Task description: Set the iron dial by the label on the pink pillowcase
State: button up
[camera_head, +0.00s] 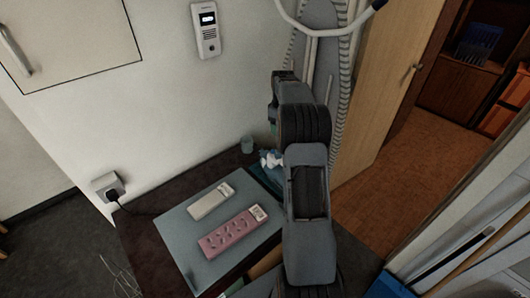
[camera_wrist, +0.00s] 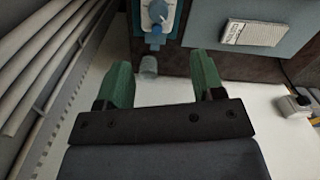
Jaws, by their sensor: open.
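The label's print is too small to read. A blue and white object (camera_head: 268,160), apparently the iron, is partly hidden behind my arm.
A cream folded cloth (camera_head: 211,201) with a label lies beside the pillowcase. A small cup (camera_head: 247,146) stands near the wall, close to the iron. A plugged socket (camera_head: 108,187) and an ironing board (camera_head: 318,60) flank the dark tabletop (camera_head: 150,228).

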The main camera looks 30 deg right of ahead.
aim_at(278, 155)
jog(key=shift+n, duration=0.7)
notch_tip(278, 155, down, 14)
jog(key=shift+w+r+p, duration=0.1)
jog(key=shift+p, duration=0.85)
jog(key=shift+c, duration=0.3)
jog(key=c, duration=0.9)
